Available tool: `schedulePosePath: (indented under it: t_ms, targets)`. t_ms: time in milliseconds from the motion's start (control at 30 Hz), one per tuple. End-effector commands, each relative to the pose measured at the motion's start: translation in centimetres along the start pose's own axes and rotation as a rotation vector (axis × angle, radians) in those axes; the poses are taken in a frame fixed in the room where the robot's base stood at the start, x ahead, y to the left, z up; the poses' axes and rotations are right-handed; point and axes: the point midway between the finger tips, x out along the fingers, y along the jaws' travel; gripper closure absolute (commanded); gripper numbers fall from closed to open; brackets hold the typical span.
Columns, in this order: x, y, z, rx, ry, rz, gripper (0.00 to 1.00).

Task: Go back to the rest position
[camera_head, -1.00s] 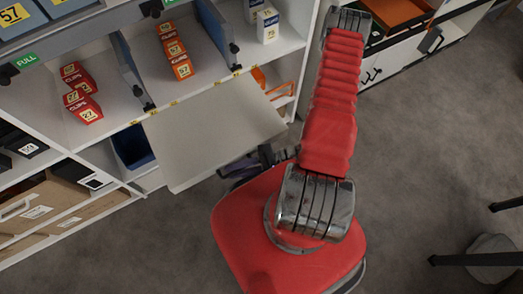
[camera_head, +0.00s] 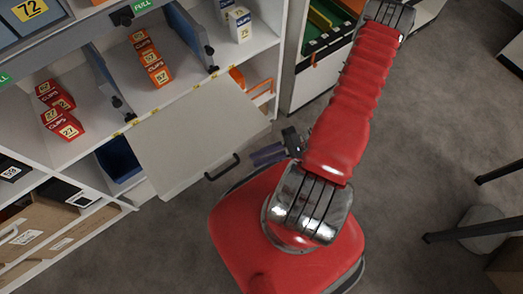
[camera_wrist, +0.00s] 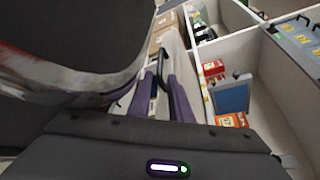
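My gripper (camera_head: 267,154) shows small in the head view, low beside my red arm and to the right of a lowered pale flap (camera_head: 190,135). The flap's dark handle (camera_head: 222,167) is clear of the gripper, with a gap between them.
The shelf on the left holds red clip boxes (camera_head: 62,127), orange boxes (camera_head: 157,70) and white-blue boxes (camera_head: 239,24). A blue bin (camera_head: 118,160) sits below. A cabinet with a green-lined drawer (camera_head: 322,38) stands behind the arm. Grey floor is open at right, with a stool (camera_head: 478,228).

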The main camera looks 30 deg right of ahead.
Motion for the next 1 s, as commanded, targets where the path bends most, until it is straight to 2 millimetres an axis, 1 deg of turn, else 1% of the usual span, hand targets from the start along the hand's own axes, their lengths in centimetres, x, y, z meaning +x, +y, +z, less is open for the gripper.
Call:
schedulePosePath:
  t_ms: [667, 867, 1000]
  targets:
    - [0.1, -0.1, 0.0, 0.004, -0.01, 0.006, 0.81]
    - [0.1, 0.2, 0.1, 0.089, -0.012, 0.019, 0.81]
    - [0.2, 1.0, 1.1, 0.185, -0.04, 0.051, 0.81]
